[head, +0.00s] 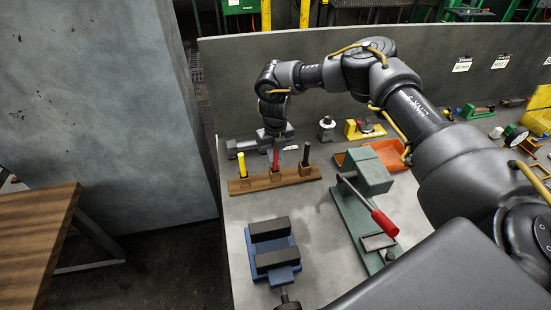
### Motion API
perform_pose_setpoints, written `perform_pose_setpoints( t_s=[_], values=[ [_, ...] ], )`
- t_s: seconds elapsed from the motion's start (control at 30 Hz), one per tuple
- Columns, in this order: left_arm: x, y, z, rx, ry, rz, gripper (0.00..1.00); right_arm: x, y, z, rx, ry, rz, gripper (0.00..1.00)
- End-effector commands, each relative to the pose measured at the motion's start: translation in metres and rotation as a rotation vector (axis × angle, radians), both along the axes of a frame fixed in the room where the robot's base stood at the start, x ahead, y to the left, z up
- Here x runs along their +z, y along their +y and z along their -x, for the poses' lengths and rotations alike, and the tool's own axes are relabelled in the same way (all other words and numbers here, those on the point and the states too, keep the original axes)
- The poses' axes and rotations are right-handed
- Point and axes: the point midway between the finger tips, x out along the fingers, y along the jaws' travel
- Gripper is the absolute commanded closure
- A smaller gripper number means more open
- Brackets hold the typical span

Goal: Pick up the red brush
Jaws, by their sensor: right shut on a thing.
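A wooden rack (255,183) stands on the grey table with three upright handles in it. The red brush (276,157) is in the middle, between a yellow-handled one (241,164) and a black-handled one (306,154). My right gripper (275,139) points down from above and is shut on the top of the red brush. The brush stands upright at its place in the rack. The fingers are small and dark here, so the exact grip is hard to make out. My left gripper is not in view.
A blue vise (272,250) and a green lever press (370,180) with a red handle stand in front of the rack. An orange tray (388,154) is behind the press. A grey pillar (110,110) rises left of the table.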

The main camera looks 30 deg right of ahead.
Motion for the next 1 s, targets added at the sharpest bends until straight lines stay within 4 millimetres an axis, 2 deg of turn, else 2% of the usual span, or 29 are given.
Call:
perform_pose_setpoints(
  t_s=[0.17, 0.3, 0.5, 0.67, 1.0],
  values=[
    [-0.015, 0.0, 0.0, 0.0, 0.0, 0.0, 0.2, 0.024, 0.0, -0.002, 0.001, -0.006, -0.002, 1.0],
    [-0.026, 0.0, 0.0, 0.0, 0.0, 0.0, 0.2, 0.053, 0.0, -0.002, 0.0, -0.006, -0.002, 1.0],
    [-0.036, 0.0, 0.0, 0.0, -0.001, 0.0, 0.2, 0.085, 0.0, -0.001, 0.0, -0.003, -0.001, 1.0],
    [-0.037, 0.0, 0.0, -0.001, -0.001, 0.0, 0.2, 0.096, 0.0, 0.0, 0.0, -0.002, 0.0, 1.0],
    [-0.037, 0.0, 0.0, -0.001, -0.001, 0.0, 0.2, 0.097, 0.0, 0.0, 0.001, -0.001, 0.0, 1.0]
  ],
)
